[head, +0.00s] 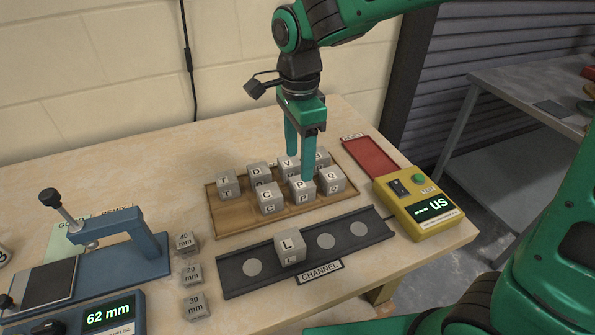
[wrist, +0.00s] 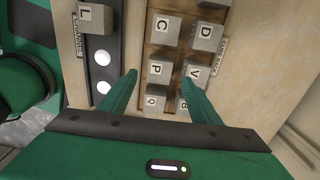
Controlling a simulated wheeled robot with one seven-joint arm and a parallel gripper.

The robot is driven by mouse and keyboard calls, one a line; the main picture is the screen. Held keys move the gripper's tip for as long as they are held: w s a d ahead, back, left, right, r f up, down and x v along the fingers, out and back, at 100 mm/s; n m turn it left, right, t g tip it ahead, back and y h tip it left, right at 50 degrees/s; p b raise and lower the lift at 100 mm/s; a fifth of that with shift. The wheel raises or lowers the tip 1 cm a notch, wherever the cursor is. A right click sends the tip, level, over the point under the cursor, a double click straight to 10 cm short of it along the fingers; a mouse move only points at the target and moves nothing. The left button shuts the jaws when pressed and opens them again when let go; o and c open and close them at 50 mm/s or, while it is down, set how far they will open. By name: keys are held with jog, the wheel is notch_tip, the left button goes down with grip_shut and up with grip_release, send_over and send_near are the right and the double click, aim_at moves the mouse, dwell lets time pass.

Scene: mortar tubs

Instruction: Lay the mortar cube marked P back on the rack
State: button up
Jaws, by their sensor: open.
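The grey mortar cube marked P (head: 303,191) sits upright on the wooden rack (head: 234,217), in the front row between the cubes marked C (head: 270,200) and Q (head: 331,180). My gripper (head: 299,166) is open and empty, pointing down over the rack, with one finger over P's top edge in the head view. In the wrist view, cube P (wrist: 160,72) shows between the two fingertips (wrist: 159,77), and the right fingertip overlaps cube V (wrist: 197,73). I cannot tell exactly how far the fingertips are above the cubes.
Cube L (head: 290,246) stands on the dark channel (head: 350,239) in front of the rack. A yellow tester (head: 420,205) reading in us and a red tray (head: 370,156) are at the right. A blue press (head: 120,248) and several small gauge blocks (head: 192,274) are at the left.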

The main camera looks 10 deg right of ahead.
jog(key=shift+r, duration=1.75)
jog(key=s+d+n, duration=0.2)
jog(key=d, duration=0.9)
jog(key=s+d+n, duration=0.1)
jog(key=s+d, duration=0.2)
jog(key=d, duration=0.8)
jog(key=s+d+f+n, duration=0.2)
jog(key=s+d, duration=0.4)
jog(key=s, duration=0.2)
jog(key=s+d+f+n, duration=0.2)
jog(key=s+d+n, duration=0.1)
jog(key=s+d, duration=0.4)
jog(key=shift+s+f, duration=0.4)
jog(key=shift+s, duration=0.05)
